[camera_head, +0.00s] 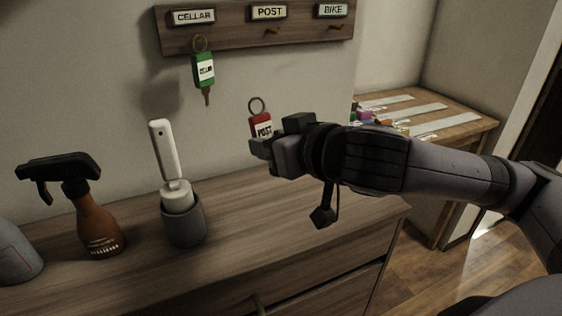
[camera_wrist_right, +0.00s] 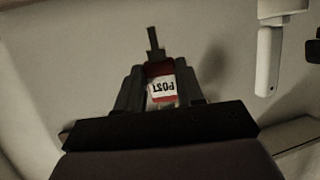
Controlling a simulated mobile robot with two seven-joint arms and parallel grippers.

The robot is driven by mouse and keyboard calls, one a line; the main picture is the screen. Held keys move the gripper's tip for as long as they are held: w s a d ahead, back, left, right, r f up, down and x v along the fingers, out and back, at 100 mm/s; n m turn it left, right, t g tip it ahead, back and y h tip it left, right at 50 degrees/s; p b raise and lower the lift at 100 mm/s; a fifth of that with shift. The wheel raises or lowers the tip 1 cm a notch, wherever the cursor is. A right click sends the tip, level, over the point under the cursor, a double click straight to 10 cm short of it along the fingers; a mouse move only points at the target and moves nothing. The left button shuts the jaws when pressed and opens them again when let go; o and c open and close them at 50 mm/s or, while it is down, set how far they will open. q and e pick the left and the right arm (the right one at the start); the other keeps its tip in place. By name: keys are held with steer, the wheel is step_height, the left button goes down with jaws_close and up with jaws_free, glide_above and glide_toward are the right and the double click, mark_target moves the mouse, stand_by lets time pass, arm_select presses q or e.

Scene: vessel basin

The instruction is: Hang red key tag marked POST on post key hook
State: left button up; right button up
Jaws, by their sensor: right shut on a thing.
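The red key tag (camera_head: 261,124) with a white POST label and a ring on top is upright in my right gripper (camera_head: 262,146). The gripper is shut on it; in the right wrist view the tag (camera_wrist_right: 161,86) sits between the two fingers (camera_wrist_right: 160,92). The tag is in front of the wall, below the key rack (camera_head: 230,28) and apart from it. The post hook (camera_head: 273,31) is bare under the POST label (camera_head: 269,12), above and slightly right of the tag. My left gripper is not in view.
A green tag (camera_head: 204,70) with a key hangs under the CELLAR label (camera_head: 194,16). The bike hook (camera_head: 331,28) is bare. A spray bottle (camera_head: 100,222) and a grey cup (camera_head: 184,222) with a white-handled brush (camera_head: 164,150) stand on the dresser (camera_head: 260,215).

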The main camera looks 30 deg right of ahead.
steer(key=shift+w+r+n+y+b, duration=0.15)
steer(key=shift+w+n+y+b, duration=0.45)
steer(key=shift+y, duration=0.2)
steer(key=shift+w+d+r+n+t+y+b, duration=0.35)
steer(key=shift+r+y+b, duration=0.2)
steer(key=shift+y+b, duration=0.2)
steer(key=s+d+r+n+t+y+b, duration=0.1)
steer(key=d+r+n+t+y+b, duration=0.15)
steer(key=d+r+b, duration=0.45)
steer(key=shift+m+g, duration=0.4)
steer(key=shift+g, duration=0.1)
steer(key=w+p, duration=0.1)
steer(key=w, duration=0.2)
steer(key=w+p, duration=0.1)
steer(key=w, duration=0.2)
steer(key=w+p, duration=0.1)
steer(key=w, duration=0.2)
steer(key=shift+w+a+f, duration=0.1)
steer(key=shift+f, duration=0.2)
